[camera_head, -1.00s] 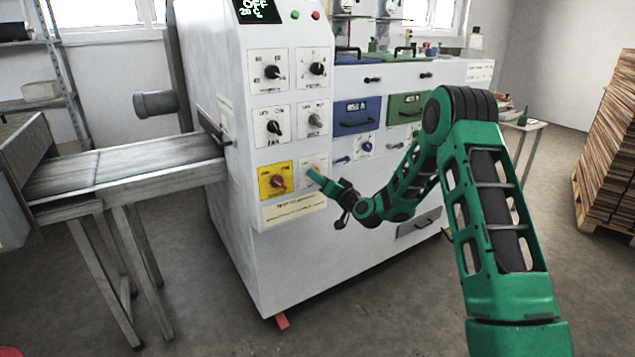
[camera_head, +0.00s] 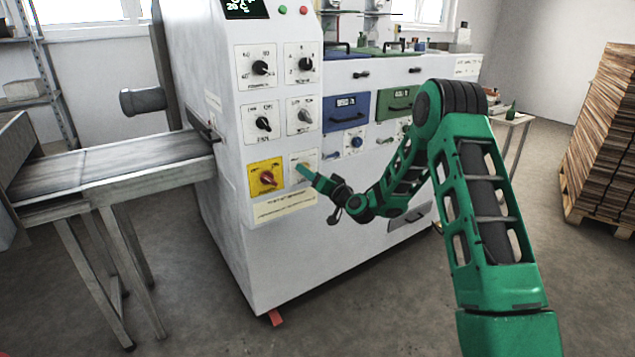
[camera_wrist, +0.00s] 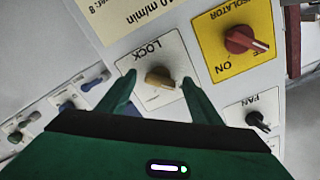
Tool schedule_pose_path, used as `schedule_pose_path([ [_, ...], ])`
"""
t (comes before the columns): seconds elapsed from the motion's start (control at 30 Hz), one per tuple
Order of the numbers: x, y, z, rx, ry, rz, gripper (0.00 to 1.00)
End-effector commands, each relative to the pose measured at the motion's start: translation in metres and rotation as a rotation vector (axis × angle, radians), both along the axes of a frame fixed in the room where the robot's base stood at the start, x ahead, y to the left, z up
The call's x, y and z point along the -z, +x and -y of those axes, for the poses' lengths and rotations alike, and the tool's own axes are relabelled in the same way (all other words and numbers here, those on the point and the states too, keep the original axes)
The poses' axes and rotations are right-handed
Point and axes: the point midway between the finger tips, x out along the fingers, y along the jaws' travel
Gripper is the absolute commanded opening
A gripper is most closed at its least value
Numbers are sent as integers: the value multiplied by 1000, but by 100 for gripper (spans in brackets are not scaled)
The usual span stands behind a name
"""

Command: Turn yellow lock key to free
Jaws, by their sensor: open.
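The yellow lock key (camera_wrist: 160,78) is a small yellowish knob on a white plate marked LOCK (camera_wrist: 150,54) in the wrist view, where the picture is turned nearly upside down. My gripper (camera_wrist: 158,82) is open, with one green finger on each side of the key and a gap to it on both sides. Whether the fingertips touch the plate cannot be told. In the head view my gripper (camera_head: 304,172) is at the lock plate on the white machine's front, and it hides the key there.
The yellow isolator plate with a red knob (camera_head: 267,180) is just left of the lock. A black fan knob (camera_wrist: 257,121) is close by in the wrist view. Other knobs (camera_head: 262,68) are above. A conveyor (camera_head: 130,160) extends left; the floor in front is clear.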

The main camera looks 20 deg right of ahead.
Motion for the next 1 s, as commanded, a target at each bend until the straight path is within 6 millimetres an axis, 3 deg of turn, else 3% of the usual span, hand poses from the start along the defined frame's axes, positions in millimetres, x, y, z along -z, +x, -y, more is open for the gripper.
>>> schedule_pose_path([
  [0.5,1,-80,28,5,2,-3,59],
  [0.7,0,-93,32,4,1,0,59],
  [1.0,0,-95,32,3,0,0,59],
])
